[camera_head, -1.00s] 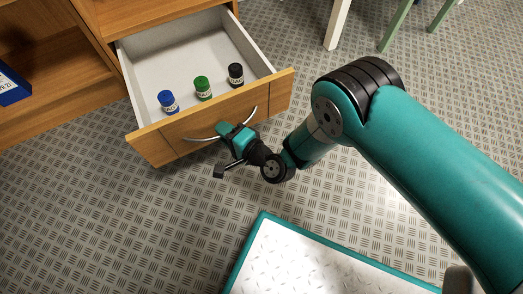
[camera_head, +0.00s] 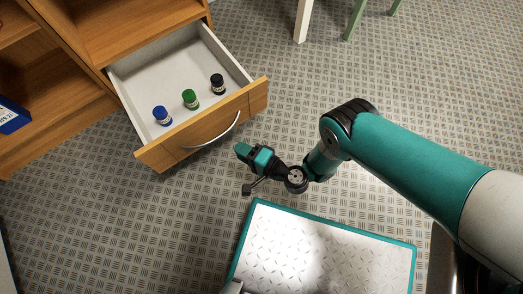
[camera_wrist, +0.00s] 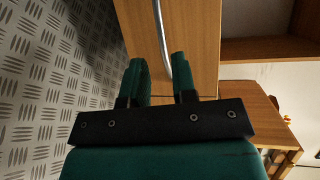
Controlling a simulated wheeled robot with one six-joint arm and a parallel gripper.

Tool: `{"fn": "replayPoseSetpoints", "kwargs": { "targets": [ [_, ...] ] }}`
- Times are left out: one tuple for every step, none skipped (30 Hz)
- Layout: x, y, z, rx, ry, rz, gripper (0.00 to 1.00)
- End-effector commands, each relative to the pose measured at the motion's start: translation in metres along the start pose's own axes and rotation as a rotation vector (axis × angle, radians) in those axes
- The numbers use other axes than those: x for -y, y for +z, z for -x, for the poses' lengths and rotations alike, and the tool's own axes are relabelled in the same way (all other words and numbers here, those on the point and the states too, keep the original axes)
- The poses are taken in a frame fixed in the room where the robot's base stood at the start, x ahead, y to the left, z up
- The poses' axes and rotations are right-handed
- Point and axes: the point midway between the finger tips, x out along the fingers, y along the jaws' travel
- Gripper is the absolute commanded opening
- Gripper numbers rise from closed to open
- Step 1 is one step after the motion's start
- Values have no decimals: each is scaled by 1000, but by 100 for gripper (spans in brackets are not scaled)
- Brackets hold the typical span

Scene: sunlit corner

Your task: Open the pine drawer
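The pine drawer (camera_head: 257,97) stands pulled well out of the wooden cabinet, its pale inside showing. Its curved metal handle (camera_head: 213,138) is on the front panel, and it also shows in the wrist view (camera_wrist: 161,32). My gripper (camera_head: 242,150) is just in front of the handle, to its right, and looks apart from it. In the wrist view, the two green fingers (camera_wrist: 160,72) are spread with nothing held between them. The drawer front (camera_wrist: 200,55) lies beyond the fingertips there.
A blue (camera_head: 162,116), a green (camera_head: 190,99) and a black bottle (camera_head: 217,84) stand in the drawer. A blue box (camera_head: 12,117) sits on a cabinet shelf (camera_head: 70,85). White and green furniture legs stand at the top. Patterned floor (camera_head: 330,75) right of the drawer is clear.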

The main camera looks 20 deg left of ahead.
Motion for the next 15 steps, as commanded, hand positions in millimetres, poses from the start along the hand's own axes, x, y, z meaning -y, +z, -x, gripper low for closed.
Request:
{"fn": "replayPoseSetpoints", "kwargs": {
  "targets": [
    [8, 1, 9, -1, 2, -2, 26],
    [8, 2, 12, 0, 2, -2, 26],
    [8, 1, 17, -1, 2, -3, 26],
    [8, 1, 21, -2, 1, -2, 26],
    [8, 1, 25, -1, 2, -2, 26],
    [8, 1, 30, 0, 2, -2, 26],
    [8, 1, 34, 0, 1, -2, 26],
    [8, 2, 37, -1, 1, -2, 26],
    [8, 2, 42, 0, 1, -2, 26],
    [7, 1, 46, 0, 1, -3, 26],
    [6, 1, 49, 0, 1, -2, 26],
    [5, 1, 53, 0, 1, -3, 26],
    [5, 1, 55, 0, 1, -2, 26],
    [4, 1, 58, 1, 1, -2, 26],
    [4, 1, 60, 2, 1, -2, 26]
  ]
}}
